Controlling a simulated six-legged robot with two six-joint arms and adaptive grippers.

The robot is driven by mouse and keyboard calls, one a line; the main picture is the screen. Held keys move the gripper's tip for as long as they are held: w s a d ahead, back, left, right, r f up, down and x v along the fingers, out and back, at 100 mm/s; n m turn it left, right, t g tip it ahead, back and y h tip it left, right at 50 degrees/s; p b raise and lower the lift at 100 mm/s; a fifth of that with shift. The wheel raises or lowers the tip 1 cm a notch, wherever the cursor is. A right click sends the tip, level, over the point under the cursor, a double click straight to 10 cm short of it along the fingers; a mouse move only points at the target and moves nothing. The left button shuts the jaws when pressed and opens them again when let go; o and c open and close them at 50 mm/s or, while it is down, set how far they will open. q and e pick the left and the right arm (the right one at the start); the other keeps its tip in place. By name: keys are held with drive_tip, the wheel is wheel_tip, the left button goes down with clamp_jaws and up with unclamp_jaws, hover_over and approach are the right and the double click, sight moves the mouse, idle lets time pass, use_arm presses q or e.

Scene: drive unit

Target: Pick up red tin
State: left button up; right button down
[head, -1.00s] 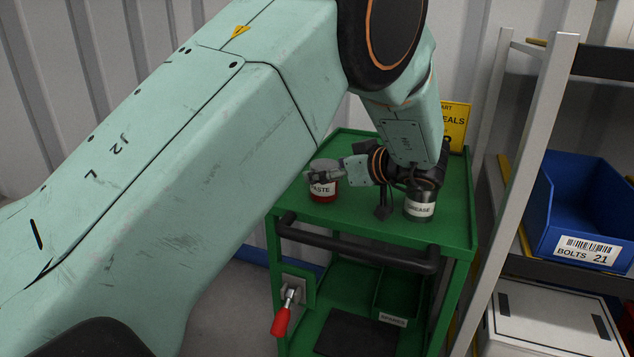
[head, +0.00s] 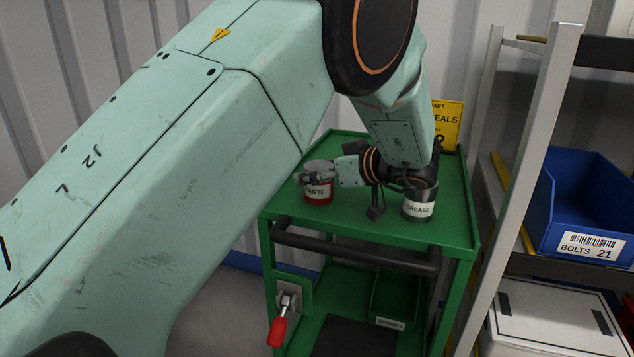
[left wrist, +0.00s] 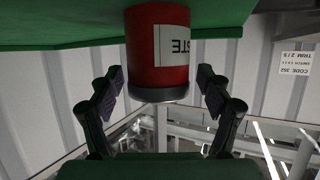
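The red tin (head: 318,194), with a white label reading "PASTE", stands upright on the green cart's top (head: 385,230), near its left edge. My left gripper (head: 312,174) is at the tin's upper part in the head view and partly covers it. In the left wrist view, which is upside down, the red tin (left wrist: 158,48) shows between the two fingers of my left gripper (left wrist: 161,78). The fingers are open, with a visible gap on each side of the tin. My right gripper is not in view.
A dark tin labelled "GREASE" (head: 419,205) stands to the right, close to my left wrist. A yellow sign (head: 447,125) is at the cart's back. A black handle bar (head: 350,252) runs along the front. A shelf with a blue bin (head: 583,215) stands right.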

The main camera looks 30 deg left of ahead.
use_arm(q)
drive_tip(key=shift+w+d, duration=0.1)
drive_tip(key=c, duration=1.2)
